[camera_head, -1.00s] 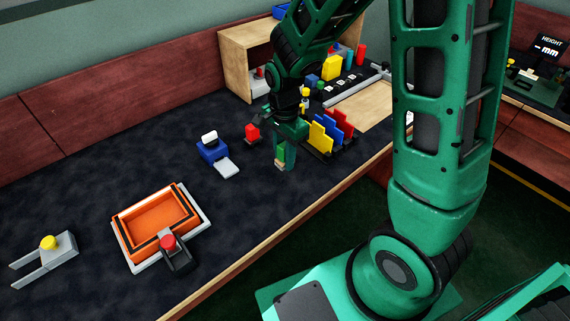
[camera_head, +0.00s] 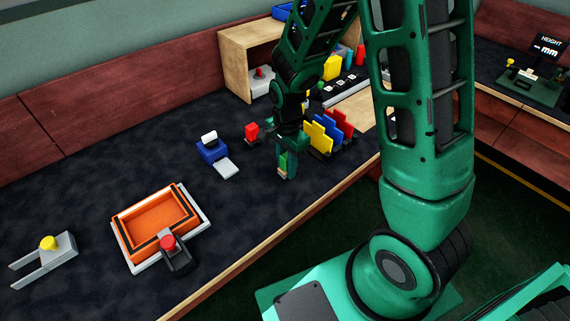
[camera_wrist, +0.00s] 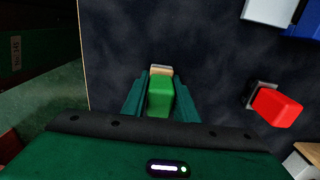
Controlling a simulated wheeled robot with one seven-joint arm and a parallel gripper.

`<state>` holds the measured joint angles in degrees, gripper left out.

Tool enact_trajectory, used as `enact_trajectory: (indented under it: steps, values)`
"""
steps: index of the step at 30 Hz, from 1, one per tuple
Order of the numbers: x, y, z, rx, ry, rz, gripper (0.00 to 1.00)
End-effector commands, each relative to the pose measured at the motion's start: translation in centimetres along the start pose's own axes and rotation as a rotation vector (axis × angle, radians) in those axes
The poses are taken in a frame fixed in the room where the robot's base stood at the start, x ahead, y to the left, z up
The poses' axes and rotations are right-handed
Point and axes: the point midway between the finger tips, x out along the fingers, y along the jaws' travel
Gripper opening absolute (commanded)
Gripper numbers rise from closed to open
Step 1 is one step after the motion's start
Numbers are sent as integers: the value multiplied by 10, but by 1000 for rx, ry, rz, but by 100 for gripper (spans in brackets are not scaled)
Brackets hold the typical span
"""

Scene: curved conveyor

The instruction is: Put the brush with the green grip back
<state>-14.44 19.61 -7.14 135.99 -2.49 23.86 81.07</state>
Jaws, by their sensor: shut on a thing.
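My gripper (camera_head: 287,172) is over the dark table top, left of the rack of coloured plates. In the wrist view my gripper (camera_wrist: 160,98) is shut on the green grip of the brush (camera_wrist: 161,96). A pale, tan end of the brush shows beyond the fingertips. In the head view only a small part of the brush (camera_head: 283,163) shows between the fingers. I cannot tell whether its lower end touches the table.
A red block on a grey base (camera_head: 251,132) stands close left of my gripper; it also shows in the wrist view (camera_wrist: 277,107). A blue device (camera_head: 211,151), an orange tray (camera_head: 122,229) and a grey fork with a yellow knob (camera_head: 66,246) lie further left. The yellow-blue-red rack (camera_head: 330,132) is close right.

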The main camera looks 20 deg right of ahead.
Motion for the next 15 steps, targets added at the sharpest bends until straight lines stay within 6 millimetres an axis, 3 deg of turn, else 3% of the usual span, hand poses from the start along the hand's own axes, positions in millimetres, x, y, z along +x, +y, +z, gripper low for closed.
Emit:
enact_trajectory:
  steps: [11,12,13,15]
  values:
    - [9,0,1,-2,0,2,2]
    - [10,0,1,-2,0,4,36]
    - [10,0,1,-2,0,5,43]
    - [11,1,1,-2,0,8,45]
